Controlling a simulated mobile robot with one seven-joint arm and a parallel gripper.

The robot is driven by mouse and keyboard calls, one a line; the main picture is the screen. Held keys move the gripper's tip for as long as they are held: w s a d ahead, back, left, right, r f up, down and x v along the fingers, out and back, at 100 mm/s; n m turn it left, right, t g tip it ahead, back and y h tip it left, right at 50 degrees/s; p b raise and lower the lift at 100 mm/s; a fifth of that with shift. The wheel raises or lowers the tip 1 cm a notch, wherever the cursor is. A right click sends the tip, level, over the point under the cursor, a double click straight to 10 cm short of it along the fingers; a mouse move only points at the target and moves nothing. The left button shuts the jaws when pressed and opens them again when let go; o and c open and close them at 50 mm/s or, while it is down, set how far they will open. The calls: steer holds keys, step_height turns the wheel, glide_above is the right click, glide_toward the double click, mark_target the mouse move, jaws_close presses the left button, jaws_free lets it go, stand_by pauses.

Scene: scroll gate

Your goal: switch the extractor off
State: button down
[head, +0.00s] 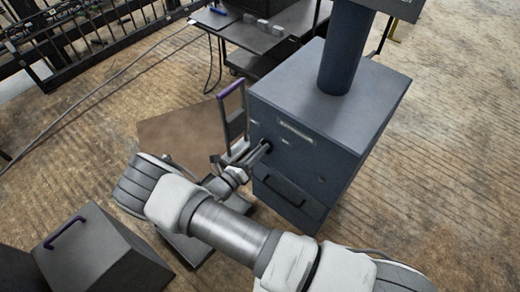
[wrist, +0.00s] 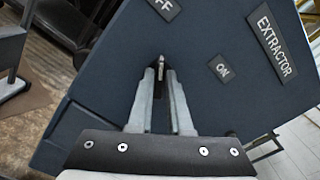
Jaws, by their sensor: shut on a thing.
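The extractor (head: 300,165) is a dark blue-grey box with a thick round pipe rising from its top. In the wrist view its front panel (wrist: 225,115) carries an EXTRACTOR plate (wrist: 272,45), an ON plate (wrist: 223,68) and a plate (wrist: 164,8) cut by the frame edge, reading "FF". My gripper (head: 265,147) is at this panel, and in the wrist view my gripper (wrist: 161,75) is shut on a small switch lever (wrist: 161,60) between the two plates. The fingers hide most of the lever, so I cannot tell which way it leans.
A trolley with a purple handle (head: 231,89) stands just left of the extractor. A grey box with a purple handle (head: 100,255) is at lower left. A dark workbench (head: 245,35) is behind, with cables hanging. Wooden floor is open at right.

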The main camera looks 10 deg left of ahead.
steer(key=shift+n, duration=0.4)
steer(key=c, duration=0.8)
jaws_free()
steer(key=shift+c, duration=0.2)
steer(key=shift+s+a, duration=0.1)
steer(key=shift+s, duration=0.05)
steer(key=p+v, duration=0.1)
steer(key=v, duration=1.6)
steer(key=shift+p, duration=0.4)
